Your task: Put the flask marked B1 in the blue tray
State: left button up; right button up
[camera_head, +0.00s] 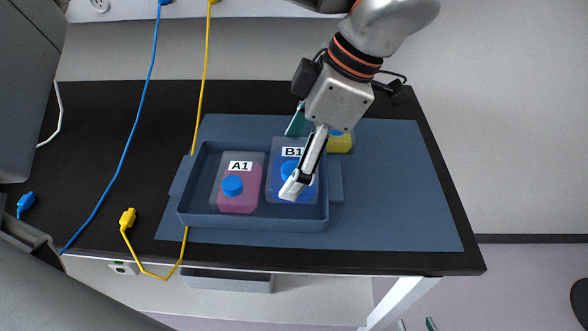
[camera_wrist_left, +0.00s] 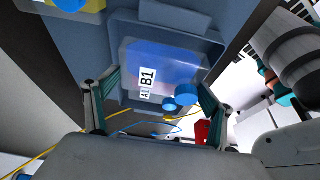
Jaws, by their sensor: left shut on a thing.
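The blue tray (camera_head: 255,222) lies on the mat and also shows in the left wrist view (camera_wrist_left: 205,35). The flask marked B1 (camera_head: 281,191), clear with blue contents and a blue cap, is in the right part of the tray, beside A1. It also fills the middle of the left wrist view (camera_wrist_left: 180,62). My left gripper (camera_head: 296,162) is shut on it from above, with a finger on either side in the left wrist view (camera_wrist_left: 157,100). The gripper hides part of the flask. I cannot tell whether its base touches the tray floor.
A pink flask marked A1 (camera_head: 240,195) stands in the tray's left part. A yellow flask (camera_head: 341,144) stands behind the tray, partly hidden by my gripper. The mat (camera_head: 400,200) is clear to the right. Blue (camera_head: 121,165) and yellow (camera_head: 201,85) cables run along the left.

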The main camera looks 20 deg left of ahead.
pick_arm(q)
jog(key=shift+f, duration=1.8)
jog(key=shift+f, duration=0.1)
jog(key=o, duration=1.3)
jog(key=shift+o, duration=0.2)
jog(key=p+v, duration=0.1)
jog(key=v, duration=1.1)
